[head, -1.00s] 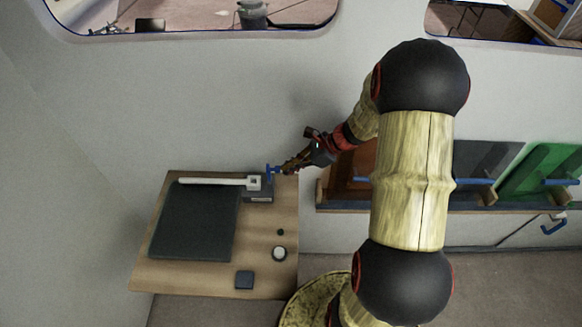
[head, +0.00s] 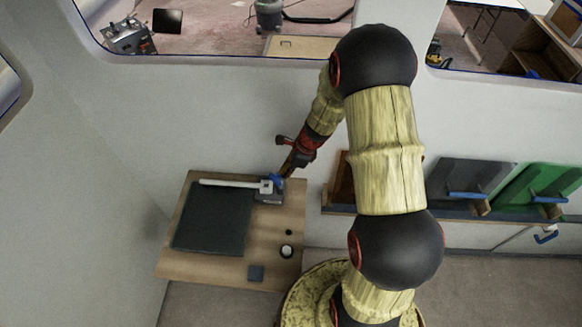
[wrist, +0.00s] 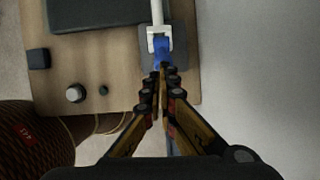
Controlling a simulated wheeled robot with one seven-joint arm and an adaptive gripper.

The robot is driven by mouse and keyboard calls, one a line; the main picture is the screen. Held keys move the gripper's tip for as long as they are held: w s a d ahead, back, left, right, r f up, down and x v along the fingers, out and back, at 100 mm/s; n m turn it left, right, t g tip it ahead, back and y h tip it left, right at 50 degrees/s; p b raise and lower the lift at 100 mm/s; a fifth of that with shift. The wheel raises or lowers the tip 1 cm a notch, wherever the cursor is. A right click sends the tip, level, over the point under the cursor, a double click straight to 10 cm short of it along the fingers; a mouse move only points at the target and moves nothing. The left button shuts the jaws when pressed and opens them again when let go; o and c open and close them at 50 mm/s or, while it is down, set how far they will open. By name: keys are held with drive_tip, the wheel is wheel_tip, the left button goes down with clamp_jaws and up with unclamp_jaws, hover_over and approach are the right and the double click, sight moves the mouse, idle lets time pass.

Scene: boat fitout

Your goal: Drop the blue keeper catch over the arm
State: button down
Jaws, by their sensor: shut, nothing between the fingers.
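The white arm (head: 228,183) lies along the back edge of a dark panel, and its forked end shows in the wrist view (wrist: 159,32). The blue keeper catch (head: 277,180) is at that forked end, above a grey base block (head: 268,198). In the wrist view the catch (wrist: 162,50) sits just beyond my fingertips, against or very near the fork. I cannot tell whether it lies fully over the arm. My gripper (wrist: 158,72) is shut and empty, its tips close behind the catch. In the head view my gripper (head: 287,172) reaches down from the upper right.
The wooden table (head: 200,268) carries the dark panel (head: 212,218), a white-topped round knob (head: 287,251), a small dark knob (head: 289,232) and a dark square block (head: 255,273). A wall stands close behind. A rack with grey (head: 470,175) and green (head: 540,188) panels is at right.

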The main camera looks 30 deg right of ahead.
sight(270, 176)
drive_tip(key=shift+w+a+r+p, duration=0.2)
drive_tip(key=shift+a+p, duration=0.15)
drive_tip(key=shift+p, duration=0.25)
drive_tip(key=shift+w+a+r+p, duration=0.1)
drive_tip(key=shift+w+a+p, duration=0.15)
drive_tip(key=shift+p, duration=0.3)
drive_tip(key=shift+w+a+f+g+h+p, duration=0.15)
drive_tip(key=shift+w+a+g+h+p, duration=0.15)
drive_tip(key=shift+a+h+p, duration=0.45)
drive_tip(key=shift+d+p, duration=0.1)
drive_tip(key=shift+p, duration=0.3)
drive_tip(key=shift+w+a+f+p, duration=0.2)
drive_tip(key=shift+w+a+p, duration=0.6)
drive_tip(key=shift+p, duration=0.55)
drive_tip(key=shift+s+a, duration=0.1)
drive_tip(key=shift+p+v, duration=0.8)
drive_tip(key=shift+v, duration=0.05)
drive_tip(key=shift+a, duration=0.15)
